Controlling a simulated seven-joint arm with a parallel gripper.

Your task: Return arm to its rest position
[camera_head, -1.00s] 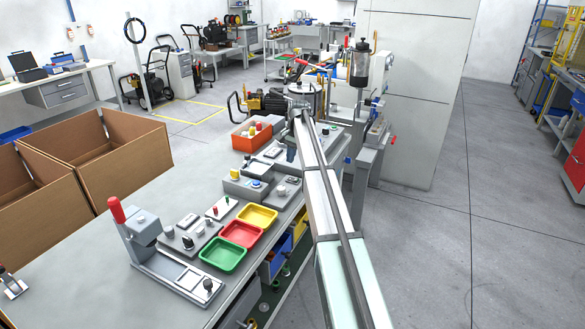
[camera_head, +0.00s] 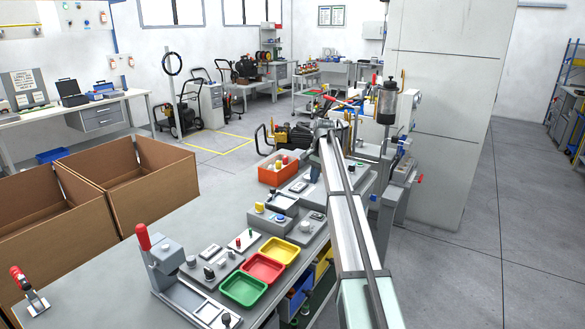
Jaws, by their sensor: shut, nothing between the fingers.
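The grey workbench (camera_head: 108,268) runs from the lower left toward the back centre. On it stand a red-handled clamp fixture (camera_head: 160,262), a green tray (camera_head: 243,290), a red tray (camera_head: 263,267) and a yellow tray (camera_head: 280,251). Grey test blocks with buttons and knobs stand in a row behind them. An orange bin (camera_head: 277,172) with small parts sits farther back.
Two open cardboard boxes (camera_head: 155,188) stand at the left. A tall grey cabinet (camera_head: 432,95) stands behind. The floor (camera_head: 455,270) at the right is clear.

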